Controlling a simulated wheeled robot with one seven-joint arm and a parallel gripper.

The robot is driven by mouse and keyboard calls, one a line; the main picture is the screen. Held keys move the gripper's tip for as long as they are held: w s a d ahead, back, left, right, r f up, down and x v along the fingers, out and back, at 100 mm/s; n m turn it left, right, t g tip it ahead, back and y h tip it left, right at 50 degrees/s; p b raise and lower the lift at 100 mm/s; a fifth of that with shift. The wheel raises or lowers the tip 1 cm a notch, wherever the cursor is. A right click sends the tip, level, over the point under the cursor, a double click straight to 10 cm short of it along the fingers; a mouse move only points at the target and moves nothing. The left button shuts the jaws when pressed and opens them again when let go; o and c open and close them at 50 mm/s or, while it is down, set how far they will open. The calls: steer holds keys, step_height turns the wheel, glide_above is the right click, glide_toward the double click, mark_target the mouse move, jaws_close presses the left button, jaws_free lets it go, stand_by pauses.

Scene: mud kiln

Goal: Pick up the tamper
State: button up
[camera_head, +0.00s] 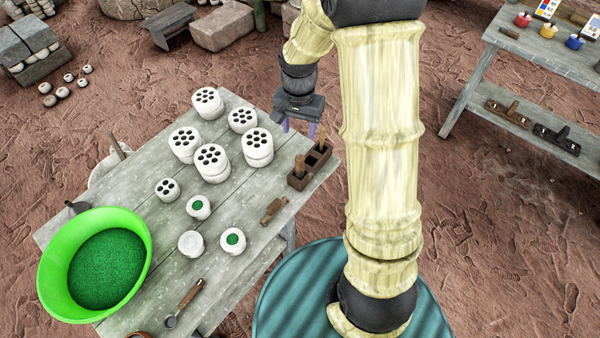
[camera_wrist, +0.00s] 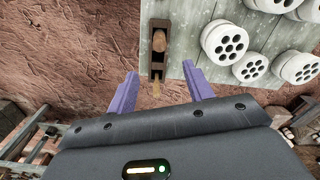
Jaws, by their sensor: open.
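Two upright wooden handles stand in a dark wooden holder (camera_head: 297,182) at the right edge of the grey plank table; the tamper appears to be one of them, but I cannot tell which. One handle (camera_head: 299,165) is at the near end and the other (camera_head: 321,138) at the far end. My gripper (camera_head: 298,128) is open and empty, above and beyond the holder. In the wrist view, the holder (camera_wrist: 157,66) lies ahead of my open fingers (camera_wrist: 160,88), with one handle (camera_wrist: 161,42) in it and the other (camera_wrist: 156,87) between the fingertips in the picture. No contact shows.
Several white cylinders with holes (camera_head: 212,162) stand left of the holder, with small pots (camera_head: 198,207) nearer. A wooden tool (camera_head: 272,210) lies near the table's edge. A green bowl (camera_head: 141,232) of green grains is at left. Another table (camera_head: 540,58) stands at upper right.

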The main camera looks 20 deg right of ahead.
mark_target(298, 156)
steer(key=shift+w+f, duration=0.4)
step_height(298, 156, down, 12)
steer(key=shift+f+p, duration=0.1)
steer(key=shift+p, duration=0.4)
steer(key=shift+f, duration=0.1)
steer(key=f, duration=0.2)
steer(key=f+p, duration=0.1)
steer(key=f, duration=0.1)
steer(key=shift+s+d, duration=0.15)
steer(key=shift+s, duration=0.1)
steer(key=shift+f, duration=0.5)
